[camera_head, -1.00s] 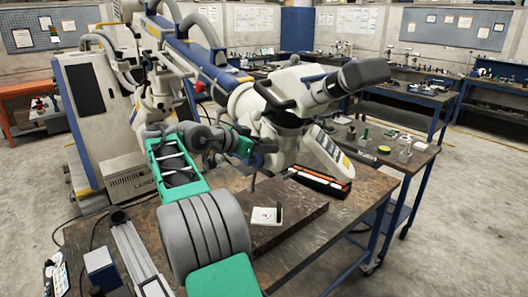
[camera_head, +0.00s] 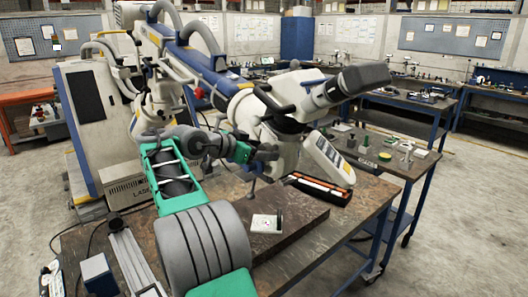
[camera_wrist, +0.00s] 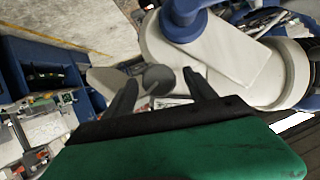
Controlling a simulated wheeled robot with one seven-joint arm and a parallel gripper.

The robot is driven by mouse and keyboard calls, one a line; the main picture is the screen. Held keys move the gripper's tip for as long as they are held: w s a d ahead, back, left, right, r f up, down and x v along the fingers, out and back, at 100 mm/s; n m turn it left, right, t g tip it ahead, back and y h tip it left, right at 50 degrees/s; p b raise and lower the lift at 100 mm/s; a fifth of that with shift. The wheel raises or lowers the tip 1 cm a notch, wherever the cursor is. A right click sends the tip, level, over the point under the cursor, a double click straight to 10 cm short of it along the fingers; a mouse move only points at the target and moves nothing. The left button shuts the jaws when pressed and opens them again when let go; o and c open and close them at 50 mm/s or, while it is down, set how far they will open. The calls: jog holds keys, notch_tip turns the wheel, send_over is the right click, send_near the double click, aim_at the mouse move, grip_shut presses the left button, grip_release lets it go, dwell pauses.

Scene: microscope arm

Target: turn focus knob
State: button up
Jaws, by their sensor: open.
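The microscope, with its white head (camera_head: 284,122), dark binocular eyepieces (camera_head: 345,85) and long blue-and-white arm, stands over the table in the head view. The microscope's white housing (camera_wrist: 222,52) lies just beyond, with a blue knob (camera_wrist: 185,18) at the top. In the head view my gripper (camera_head: 263,155) is at the left of the microscope head, its fingertips hard to make out.
The brown table (camera_head: 300,262) holds a small white slide-like plate (camera_head: 264,223) and a black-and-orange tray (camera_head: 320,187). A second bench (camera_head: 395,165) with small items stands at right. The white laser cabinet (camera_head: 90,125) stands at left.

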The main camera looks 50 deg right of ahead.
jog(key=p+v, duration=0.1)
jog(key=v, duration=0.5)
jog(key=shift+a+r, duration=0.2)
jog(key=shift+a, duration=0.15)
